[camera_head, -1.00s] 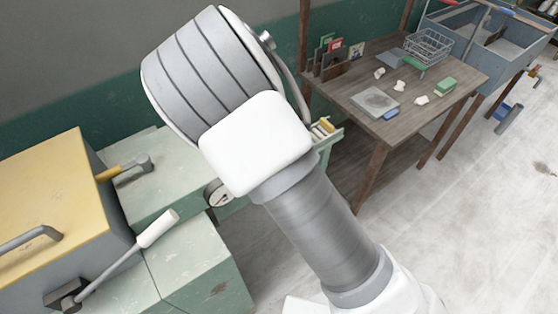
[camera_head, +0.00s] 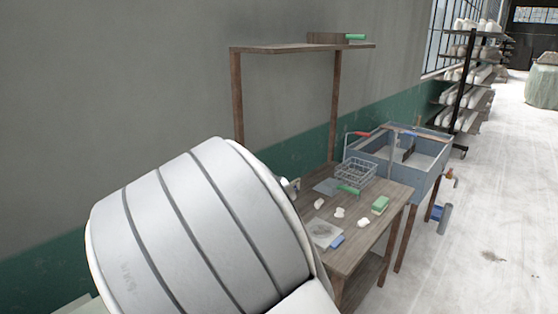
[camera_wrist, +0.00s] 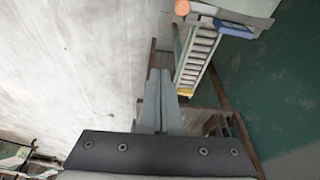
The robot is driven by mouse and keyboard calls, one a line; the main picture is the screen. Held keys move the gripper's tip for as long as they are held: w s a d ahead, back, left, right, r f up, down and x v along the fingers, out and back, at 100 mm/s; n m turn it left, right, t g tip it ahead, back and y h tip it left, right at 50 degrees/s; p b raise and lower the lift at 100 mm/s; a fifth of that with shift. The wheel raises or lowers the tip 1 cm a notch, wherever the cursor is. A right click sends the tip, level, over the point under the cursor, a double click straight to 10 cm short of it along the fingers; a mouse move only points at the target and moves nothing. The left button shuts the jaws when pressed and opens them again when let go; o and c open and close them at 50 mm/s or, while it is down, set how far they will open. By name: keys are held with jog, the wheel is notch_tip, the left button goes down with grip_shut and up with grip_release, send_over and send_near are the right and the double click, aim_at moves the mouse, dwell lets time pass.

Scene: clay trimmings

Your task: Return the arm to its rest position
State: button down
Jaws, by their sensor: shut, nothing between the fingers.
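My gripper (camera_wrist: 159,82) shows in the wrist view with its two grey fingers together and nothing between them. It points out over the pale floor and the side of some furniture, touching nothing that I can see. In the head view a large ribbed grey and white part of my own arm fills the lower left, and my gripper is out of that picture. Several white clay scraps (camera_head: 339,212) lie on the wooden table (camera_head: 372,232), apart from my arm as far as I can tell.
The table also bears a wire basket (camera_head: 355,172), a green block (camera_head: 380,205), a blue block (camera_head: 337,242) and a grey slab (camera_head: 325,231). Behind it stands a blue-grey sink (camera_head: 428,175). A shelf rack (camera_head: 465,85) stands farther back. The floor (camera_head: 480,240) at right is clear.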

jog(key=s+d+r+n+t+y, duration=0.1)
jog(key=s+d+r+n, duration=0.2)
jog(key=s+d+r, duration=0.6)
jog(key=s+d+r+n+t, duration=0.2)
jog(key=s+d+r+n, duration=0.2)
jog(key=s+d+r, duration=0.4)
jog(key=s+d, duration=0.1)
jog(key=d, duration=0.6)
jog(key=shift+r+y, duration=0.4)
